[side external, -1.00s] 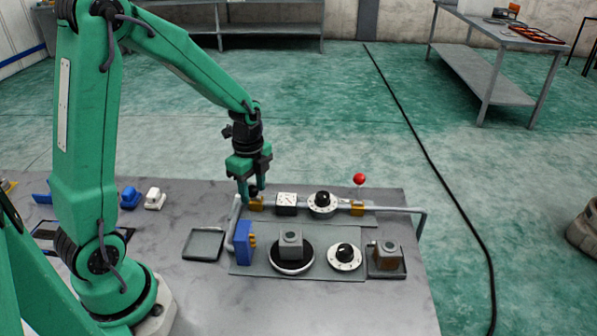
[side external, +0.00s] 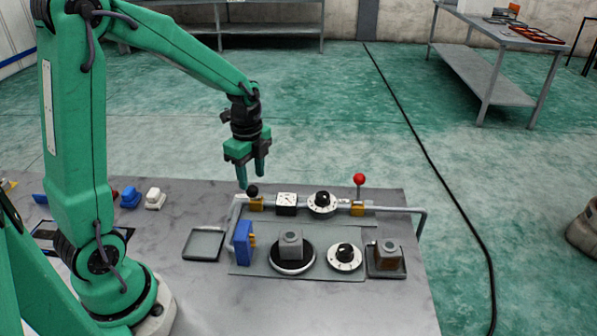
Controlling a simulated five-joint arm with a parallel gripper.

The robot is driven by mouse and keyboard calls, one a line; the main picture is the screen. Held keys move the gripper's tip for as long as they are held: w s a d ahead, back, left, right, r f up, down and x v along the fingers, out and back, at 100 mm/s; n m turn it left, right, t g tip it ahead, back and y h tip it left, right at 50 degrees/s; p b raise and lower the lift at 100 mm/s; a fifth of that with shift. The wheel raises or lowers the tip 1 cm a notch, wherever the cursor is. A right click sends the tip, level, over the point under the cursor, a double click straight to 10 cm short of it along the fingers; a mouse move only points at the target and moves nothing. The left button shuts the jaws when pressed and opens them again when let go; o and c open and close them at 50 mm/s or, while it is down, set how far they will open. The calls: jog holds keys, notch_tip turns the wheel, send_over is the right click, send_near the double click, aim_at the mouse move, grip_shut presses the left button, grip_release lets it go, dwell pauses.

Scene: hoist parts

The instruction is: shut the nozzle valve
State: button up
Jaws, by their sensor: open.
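A grey pipe (side external: 395,209) runs along the back of the work plate and carries two brass valve bodies. The left valve (side external: 257,204) has a black knob (side external: 253,191) standing just above it. The right valve (side external: 357,210) has a red ball knob (side external: 359,180) on a thin upright stem. I cannot tell which one is the nozzle valve. My gripper (side external: 251,181) points down, open and empty, just above the black knob. In this view its fingertips look close to the knob; whether they touch it is unclear.
In front stand a blue block (side external: 243,243), a grey block on a round black base (side external: 292,266), another dial (side external: 345,257) and a brown block (side external: 387,262). An empty tray (side external: 204,243) lies at left.

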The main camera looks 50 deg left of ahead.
jog(key=shift+r, duration=1.95)
jog(key=shift+s+d+r+n, duration=0.25)
jog(key=shift+r+n, duration=0.15)
jog(key=shift+r, duration=0.15)
jog(key=s+d+r+n+t, duration=0.2)
jog(key=s+d+r+n, duration=0.2)
jog(key=s+n, duration=0.2)
jog(key=s+d+r+n+t, duration=0.3)
jog(key=s+r+n, duration=0.1)
jog(key=s+n, duration=0.3)
jog(key=shift+d+r+n+t, duration=0.3)
jog(key=shift+d+r+n, duration=0.1)
jog(key=shift+n, duration=0.2)
